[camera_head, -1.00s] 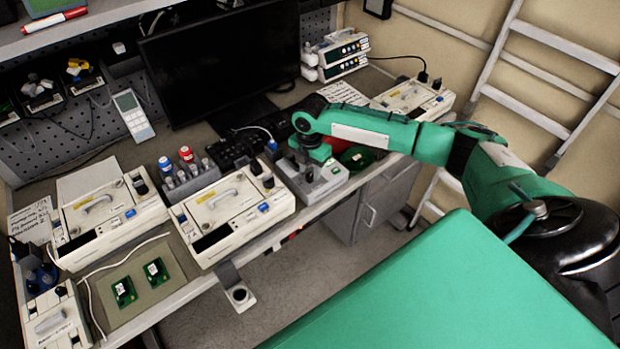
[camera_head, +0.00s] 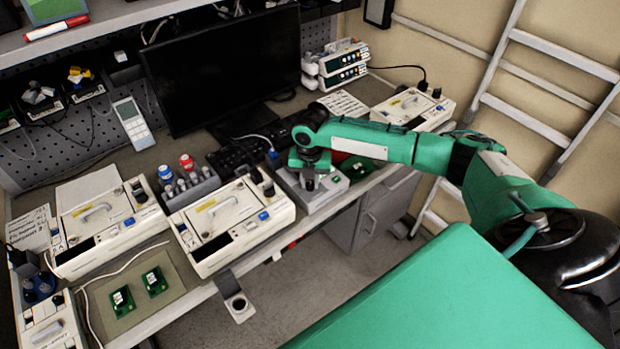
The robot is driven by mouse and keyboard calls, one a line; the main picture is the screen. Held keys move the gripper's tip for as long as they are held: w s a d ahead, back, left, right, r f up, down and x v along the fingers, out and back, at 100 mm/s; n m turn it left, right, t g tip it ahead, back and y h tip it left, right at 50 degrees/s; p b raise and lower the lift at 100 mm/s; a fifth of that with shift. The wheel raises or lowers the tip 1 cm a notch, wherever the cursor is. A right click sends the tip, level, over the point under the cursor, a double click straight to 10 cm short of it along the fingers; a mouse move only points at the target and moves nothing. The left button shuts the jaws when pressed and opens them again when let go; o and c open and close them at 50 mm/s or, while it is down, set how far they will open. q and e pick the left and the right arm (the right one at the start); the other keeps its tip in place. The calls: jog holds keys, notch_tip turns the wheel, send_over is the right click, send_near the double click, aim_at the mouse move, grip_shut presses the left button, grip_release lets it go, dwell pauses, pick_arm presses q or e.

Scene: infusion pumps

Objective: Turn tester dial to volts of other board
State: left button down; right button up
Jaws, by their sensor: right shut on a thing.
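The tester is a small light-grey box (camera_head: 329,197) near the front edge of the bench, right of the middle pump. My right gripper (camera_head: 310,182) points down over its top and is shut on the tester dial. The gripper hides most of the dial, so its setting cannot be read. Two small green boards, one on the left (camera_head: 122,301) and one on the right (camera_head: 154,282), lie on an olive mat (camera_head: 140,318) at the front left. Another green board (camera_head: 357,169) shows partly behind my right arm. My left gripper is out of view.
Cream pumps stand at the left (camera_head: 108,222), middle (camera_head: 231,224) and far right (camera_head: 413,107). A rack with red and blue caps (camera_head: 190,188) stands between the first two. A dark monitor (camera_head: 222,68) is at the back.

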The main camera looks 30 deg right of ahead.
jog(key=n, duration=0.5)
jog(key=shift+w+d+r, duration=0.1)
jog(key=shift+w+r, duration=0.1)
jog(key=shift+r, duration=0.1)
jog(key=n, duration=0.4)
jog(key=shift+n, duration=0.4)
jog(key=o, duration=0.7)
jog(key=shift+o, duration=0.4)
jog(key=shift+s, duration=0.15)
jog(key=shift+f, duration=0.1)
jog(key=shift+p, duration=0.3)
notch_tip(320, 180, up, 7)
jog(key=p, duration=0.6)
jog(key=shift+f, duration=0.1)
jog(key=shift+c, duration=0.2)
